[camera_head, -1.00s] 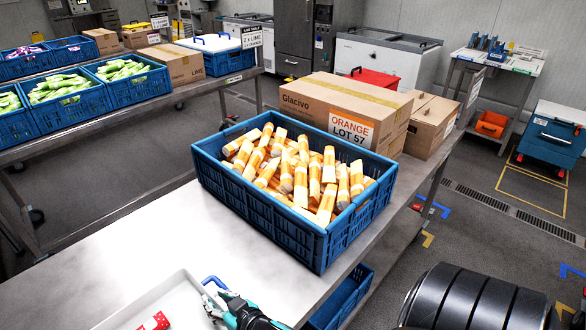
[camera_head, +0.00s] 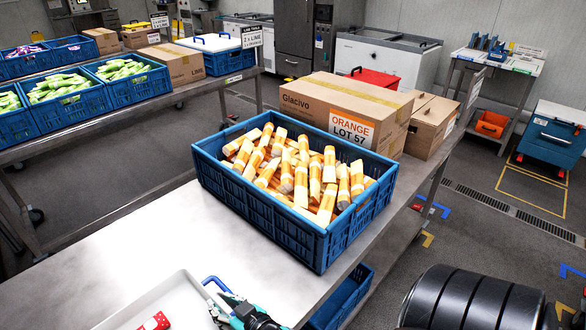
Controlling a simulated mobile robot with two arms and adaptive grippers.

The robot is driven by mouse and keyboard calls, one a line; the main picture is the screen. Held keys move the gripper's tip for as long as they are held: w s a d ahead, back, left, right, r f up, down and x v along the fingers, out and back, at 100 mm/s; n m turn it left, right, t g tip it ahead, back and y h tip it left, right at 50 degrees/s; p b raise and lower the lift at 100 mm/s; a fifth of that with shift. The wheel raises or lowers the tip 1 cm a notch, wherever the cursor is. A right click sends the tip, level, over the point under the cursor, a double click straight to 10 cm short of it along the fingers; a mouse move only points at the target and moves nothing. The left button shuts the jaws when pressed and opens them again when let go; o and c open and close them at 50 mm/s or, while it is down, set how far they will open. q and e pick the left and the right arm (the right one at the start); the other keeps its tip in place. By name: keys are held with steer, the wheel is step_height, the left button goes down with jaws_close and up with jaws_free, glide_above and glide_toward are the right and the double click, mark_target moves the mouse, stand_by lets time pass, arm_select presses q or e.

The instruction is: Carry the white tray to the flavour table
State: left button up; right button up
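The white tray (camera_head: 181,285) shows only in part at the bottom edge. It has a blue handle (camera_head: 216,282) on its right side, and a red item with white spots (camera_head: 155,321) lies in it. My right gripper (camera_head: 226,302) is at the bottom edge, beside the tray's right side and just below the blue handle. Its fingers are small and partly cut off, so I cannot tell whether they are open or touch the handle. My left gripper is out of view. Which table is the flavour table is not clear from this view.
A blue crate (camera_head: 262,222) of orange lollies stands on the steel table (camera_head: 120,245), with cardboard boxes (camera_head: 310,95) behind it. Bare table lies left of the crate. Another table at the back left holds blue crates of green lollies (camera_head: 62,85). Open floor lies between the tables.

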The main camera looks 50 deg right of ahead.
steer(key=v, duration=0.9)
steer(key=shift+s+r, duration=0.15)
steer(key=shift+s, duration=0.1)
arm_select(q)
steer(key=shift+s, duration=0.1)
